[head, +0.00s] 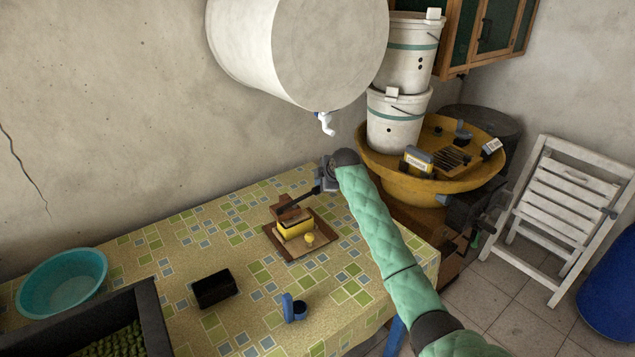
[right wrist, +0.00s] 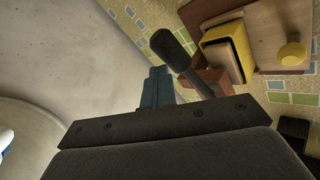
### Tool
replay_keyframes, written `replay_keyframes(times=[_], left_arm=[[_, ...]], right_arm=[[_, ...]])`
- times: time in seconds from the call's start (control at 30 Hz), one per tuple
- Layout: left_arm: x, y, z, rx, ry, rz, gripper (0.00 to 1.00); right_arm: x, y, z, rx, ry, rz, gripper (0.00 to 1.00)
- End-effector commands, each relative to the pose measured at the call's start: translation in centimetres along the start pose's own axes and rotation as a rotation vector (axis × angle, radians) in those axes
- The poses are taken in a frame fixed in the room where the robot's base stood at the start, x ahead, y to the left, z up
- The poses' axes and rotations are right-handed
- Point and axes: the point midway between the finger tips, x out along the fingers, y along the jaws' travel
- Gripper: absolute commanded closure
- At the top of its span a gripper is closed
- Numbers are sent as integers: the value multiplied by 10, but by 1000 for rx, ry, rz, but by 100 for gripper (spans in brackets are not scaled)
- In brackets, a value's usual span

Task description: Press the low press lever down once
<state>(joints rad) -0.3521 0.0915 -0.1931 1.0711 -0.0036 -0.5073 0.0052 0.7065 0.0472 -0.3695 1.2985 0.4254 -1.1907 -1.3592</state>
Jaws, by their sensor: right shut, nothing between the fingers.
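The low press (head: 296,229) stands on a brown board on the tiled-pattern tablecloth. It has a yellow body and a yellow knob in front. Its dark lever (head: 306,201) slants up to the right from a brown block towards my right gripper (head: 324,186). The right wrist view shows the press's yellow body (right wrist: 238,45) and the lever's thick black grip (right wrist: 172,49). My shut, empty right gripper (right wrist: 157,86) is beside the lever there; I cannot tell whether they touch. My left gripper is in neither view.
A large pale tank (head: 300,50) with a tap (head: 326,123) hangs above the table. A black box (head: 214,289), a small blue item (head: 288,306), a teal basin (head: 62,282) and a dark crate (head: 150,318) stand left and front. A yellow tub (head: 400,187) is at right.

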Motion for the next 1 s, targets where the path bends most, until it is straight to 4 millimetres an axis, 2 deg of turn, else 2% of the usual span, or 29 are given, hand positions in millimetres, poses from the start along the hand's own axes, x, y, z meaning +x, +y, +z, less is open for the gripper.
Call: replay_keyframes(times=[1.0], left_arm=[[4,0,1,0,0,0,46]], right_arm=[[7,-6,6,0,-2,-1,100]])
